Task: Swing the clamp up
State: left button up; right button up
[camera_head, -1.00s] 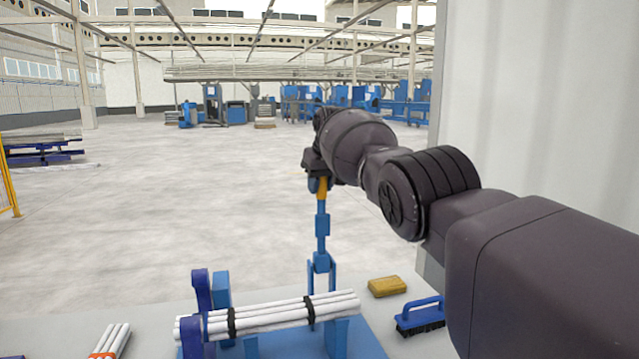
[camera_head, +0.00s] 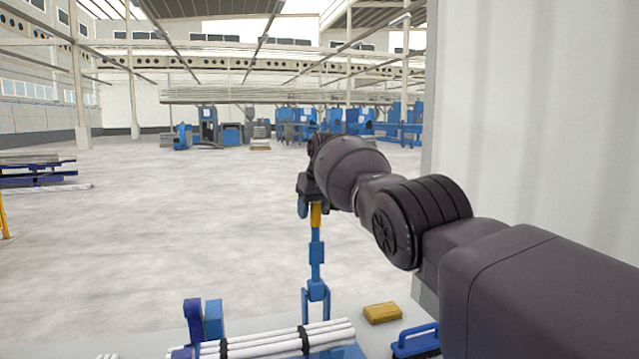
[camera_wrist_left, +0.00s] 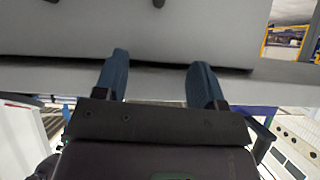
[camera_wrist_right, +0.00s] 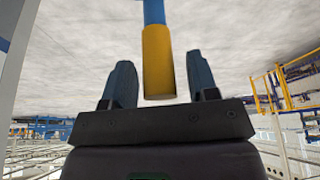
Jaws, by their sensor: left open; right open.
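The clamp (camera_head: 316,254) is a blue arm standing upright from a forked hinge (camera_head: 316,292) at the far side of the fixture, with a yellow grip at its top. My right gripper (camera_head: 306,203) is at that top end. In the right wrist view the yellow grip (camera_wrist_right: 158,62) lies between the two open fingers of the right gripper (camera_wrist_right: 158,85), with gaps on both sides. My left gripper (camera_wrist_left: 157,80) is open and empty in the left wrist view; it is not in the head view.
White pipes (camera_head: 275,342) bundled with black bands lie in the blue fixture (camera_head: 192,322). A yellow sponge (camera_head: 382,313) and a blue brush (camera_head: 417,342) are to the right. A pale wall or panel (camera_head: 530,120) stands at right. Open floor lies beyond the table.

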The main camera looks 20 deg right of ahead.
jog(key=p+v, duration=0.4)
jog(key=v, duration=0.1)
jog(key=shift+r+p, duration=0.15)
jog(key=shift+p, duration=0.15)
pick_arm(q)
jog(key=r, duration=0.5)
jog(key=shift+w+r+b, duration=0.25)
jog(key=shift+w+b, duration=0.05)
pick_arm(e)
jog(key=v, duration=0.4)
jog(key=shift+s+r, duration=0.2)
jog(key=shift+r, duration=0.05)
